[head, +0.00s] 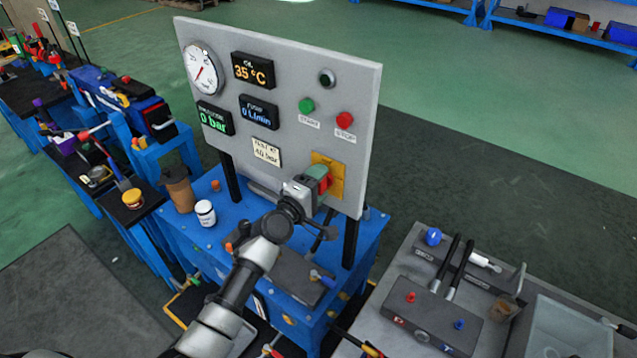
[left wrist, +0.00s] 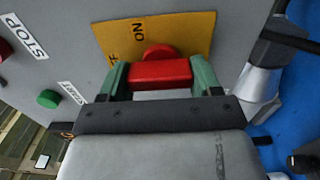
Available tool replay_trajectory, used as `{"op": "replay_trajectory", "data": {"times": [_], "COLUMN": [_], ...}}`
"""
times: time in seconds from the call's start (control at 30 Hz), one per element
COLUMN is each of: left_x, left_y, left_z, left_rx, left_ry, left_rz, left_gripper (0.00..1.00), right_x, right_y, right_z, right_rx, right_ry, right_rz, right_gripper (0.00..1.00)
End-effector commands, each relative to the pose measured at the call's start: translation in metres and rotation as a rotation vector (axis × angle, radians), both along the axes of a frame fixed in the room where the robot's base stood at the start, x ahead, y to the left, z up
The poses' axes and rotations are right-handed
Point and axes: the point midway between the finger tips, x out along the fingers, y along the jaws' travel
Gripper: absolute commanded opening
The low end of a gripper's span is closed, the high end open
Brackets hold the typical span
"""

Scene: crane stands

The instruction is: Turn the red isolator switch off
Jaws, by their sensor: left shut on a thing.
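The red isolator switch (head: 325,184) sits on a yellow plate (head: 338,166) at the lower right of the grey panel. My left gripper (head: 318,177) reaches it from the front. In the left wrist view the red handle (left wrist: 160,73) lies between the green fingers of my left gripper (left wrist: 159,78), which is shut on it. The round red hub (left wrist: 159,51) shows behind the handle. The yellow plate (left wrist: 185,32) reads "ON", with part of another word beside it. The fingers partly hide the switch in the head view. My right gripper is not in view.
The panel also carries a green START button (head: 307,105), a red STOP button (head: 345,119), a gauge (head: 201,68) and displays. A brown cup (head: 178,190) and a white jar (head: 205,213) stand on the blue stand. A grey bench (head: 398,283) with levers is at right.

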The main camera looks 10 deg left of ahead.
Motion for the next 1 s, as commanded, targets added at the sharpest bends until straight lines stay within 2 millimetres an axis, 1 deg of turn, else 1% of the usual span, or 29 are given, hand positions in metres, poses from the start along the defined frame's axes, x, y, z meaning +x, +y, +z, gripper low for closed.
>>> {"op": "replay_trajectory", "data": {"times": [0.43, 0.47, 0.6, 0.87, 1.0], "left_x": [-0.0004, -0.0004, -0.0003, -0.0004, -0.009], "left_y": [-0.0003, -0.0002, -0.0002, 0.0001, 0.0036], "left_z": [-0.0014, -0.0014, -0.0011, -0.0005, -0.0014], "left_rx": [-0.012, -0.012, -0.01, -0.009, -0.008], "left_ry": [0.008, 0.008, 0.006, 0.005, 0.004], "left_rz": [-0.001, -0.001, -0.001, 0.0, 0.0], "left_gripper": [0.4, 0.67, 0.88, 0.89, 0.89], "right_x": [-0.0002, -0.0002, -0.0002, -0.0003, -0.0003], "right_y": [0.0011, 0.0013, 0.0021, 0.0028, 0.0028], "right_z": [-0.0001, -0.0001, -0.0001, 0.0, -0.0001], "right_rx": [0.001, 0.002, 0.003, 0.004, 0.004], "right_ry": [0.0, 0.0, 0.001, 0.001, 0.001], "right_rz": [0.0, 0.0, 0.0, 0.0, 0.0], "right_gripper": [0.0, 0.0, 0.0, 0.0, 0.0]}}
